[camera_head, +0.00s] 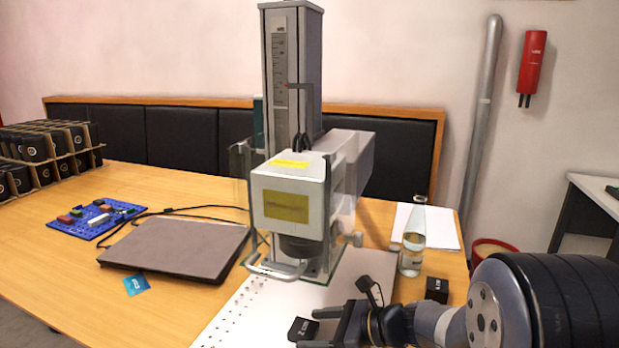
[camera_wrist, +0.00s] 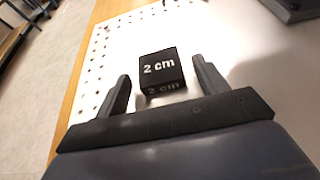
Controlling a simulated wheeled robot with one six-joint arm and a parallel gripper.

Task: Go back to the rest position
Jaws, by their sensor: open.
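My gripper (camera_head: 330,326) is low over the white perforated plate (camera_head: 240,312) in front of the laser marker (camera_head: 290,200). In the wrist view its two fingers (camera_wrist: 158,90) are spread apart. A black cube marked "2 cm" (camera_wrist: 162,72) sits on the plate ahead of and between the fingertips, with gaps on both sides. The cube also shows in the head view (camera_head: 302,329), just left of the fingers. My arm reaches in from the lower right.
A second black block (camera_head: 437,289) stands near a clear bottle (camera_head: 413,240) on the right. A closed laptop (camera_head: 178,247), a blue circuit board (camera_head: 97,217) and a crate of black items (camera_head: 45,150) are on the left. The laser marker rises behind the plate.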

